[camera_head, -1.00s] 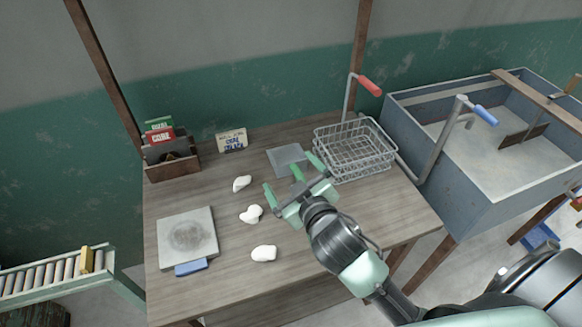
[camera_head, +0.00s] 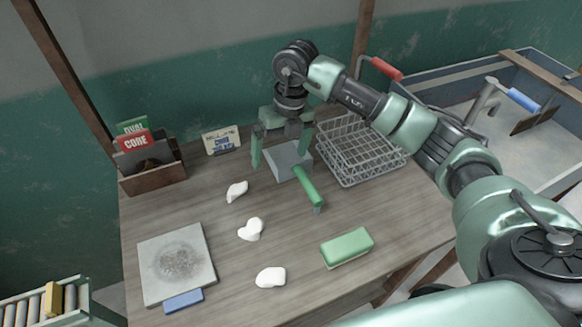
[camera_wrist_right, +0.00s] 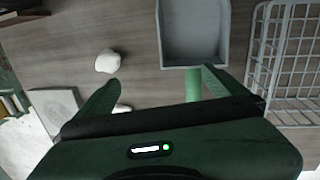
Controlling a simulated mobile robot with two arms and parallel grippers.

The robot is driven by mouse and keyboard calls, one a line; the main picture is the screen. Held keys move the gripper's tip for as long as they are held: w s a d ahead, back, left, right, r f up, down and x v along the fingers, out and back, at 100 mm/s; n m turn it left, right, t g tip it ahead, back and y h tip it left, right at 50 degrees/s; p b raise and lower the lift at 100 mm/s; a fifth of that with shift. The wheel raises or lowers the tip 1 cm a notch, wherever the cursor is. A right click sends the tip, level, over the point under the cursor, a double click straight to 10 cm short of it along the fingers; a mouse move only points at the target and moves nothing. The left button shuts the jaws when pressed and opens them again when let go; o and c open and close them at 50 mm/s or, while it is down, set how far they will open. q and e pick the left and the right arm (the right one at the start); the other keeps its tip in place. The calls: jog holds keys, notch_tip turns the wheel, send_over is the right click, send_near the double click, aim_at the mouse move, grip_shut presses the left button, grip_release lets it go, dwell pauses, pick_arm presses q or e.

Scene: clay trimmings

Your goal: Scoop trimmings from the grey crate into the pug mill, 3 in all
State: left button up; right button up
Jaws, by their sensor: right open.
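My right gripper (camera_head: 280,155) is open above the back middle of the table, pointing down. A scoop with a grey pan (camera_head: 288,160) and a green handle (camera_head: 309,188) lies under it. In the right wrist view the pan (camera_wrist_right: 194,38) looks empty, and the handle (camera_wrist_right: 193,86) shows beside the right-hand finger of the gripper (camera_wrist_right: 158,90). I cannot tell whether they touch; the handle's end is hidden by the gripper body. My left gripper is out of view. I cannot make out a grey crate of trimmings or a pug mill for sure.
Three white lumps (camera_head: 251,229) lie mid-table. A wire basket (camera_head: 352,160) stands close right of the scoop. A green block (camera_head: 347,247) lies front right, a grey slab (camera_head: 165,285) front left. A large grey trough (camera_head: 460,82) stands at right, partly behind my arm.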

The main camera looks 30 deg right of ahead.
aim_at(296, 165)
jog(key=shift+m+h, duration=0.4)
jog(key=shift+h, duration=0.5)
jog(key=d, duration=0.4)
jog(key=shift+d+r, duration=0.1)
jog(key=shift+d, duration=0.2)
jog(key=f, duration=0.2)
jog(key=f+p, duration=0.1)
jog(key=f, duration=0.4)
jog(key=shift+a+p, duration=0.25)
jog(key=shift+p, duration=0.1)
jog(key=c, duration=1.3)
jog(key=shift+r, duration=0.2)
jog(key=shift+r+b, duration=0.6)
jog(key=shift+r, duration=9.3)
